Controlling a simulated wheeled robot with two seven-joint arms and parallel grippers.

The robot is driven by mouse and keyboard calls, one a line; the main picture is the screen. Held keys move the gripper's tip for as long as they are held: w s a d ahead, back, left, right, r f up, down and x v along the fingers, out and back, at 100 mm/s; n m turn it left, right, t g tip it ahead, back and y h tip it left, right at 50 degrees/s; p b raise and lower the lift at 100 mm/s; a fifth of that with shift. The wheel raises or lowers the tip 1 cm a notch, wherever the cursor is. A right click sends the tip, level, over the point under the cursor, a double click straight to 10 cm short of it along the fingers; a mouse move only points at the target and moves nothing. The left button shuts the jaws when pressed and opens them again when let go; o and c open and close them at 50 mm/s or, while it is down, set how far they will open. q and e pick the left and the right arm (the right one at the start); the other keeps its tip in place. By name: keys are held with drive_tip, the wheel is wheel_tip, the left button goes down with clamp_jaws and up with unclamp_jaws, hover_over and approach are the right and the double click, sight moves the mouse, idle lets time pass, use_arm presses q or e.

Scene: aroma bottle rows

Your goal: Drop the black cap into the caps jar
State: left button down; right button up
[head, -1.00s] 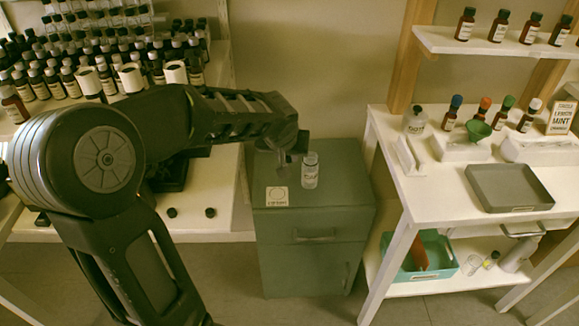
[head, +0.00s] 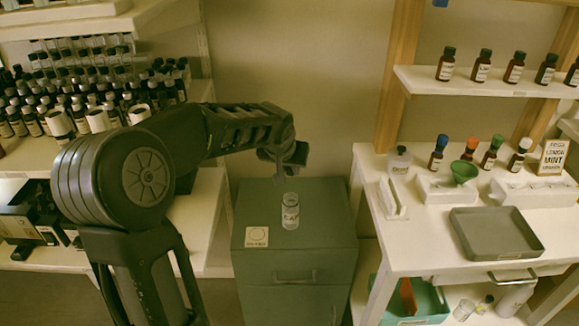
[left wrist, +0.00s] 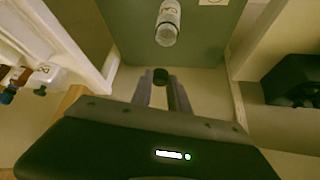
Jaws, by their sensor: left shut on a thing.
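My left gripper (head: 298,158) is above the back of the green cabinet, just behind and above the caps jar in the head view. The clear caps jar (head: 291,212) stands upright on the cabinet top, with a label on its front. In the left wrist view, my left gripper (left wrist: 162,76) is shut on the black cap (left wrist: 160,77), held between the fingertips. The caps jar (left wrist: 168,24) shows there beyond the fingertips, apart from the cap. The cap cannot be made out in the head view. My right gripper is not in view.
The cabinet (head: 325,235) has a pale square card (head: 257,238) on top, beside the jar. A white bench at right holds a grey tray (head: 492,233), a green funnel (head: 464,172) and several bottles. Shelves crowded with dark bottles are at left.

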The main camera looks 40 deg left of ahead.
use_arm(q)
drive_tip(key=b, duration=0.5)
approach(292, 195)
drive_tip(key=shift+x, duration=2.15)
drive_tip(key=c, duration=1.2)
unclamp_jaws()
drive_tip(key=shift+o, duration=0.2)
wheel_tip(292, 195, up, 7)
drive_tip(key=p, duration=0.4)
drive_tip(key=shift+r, duration=0.1)
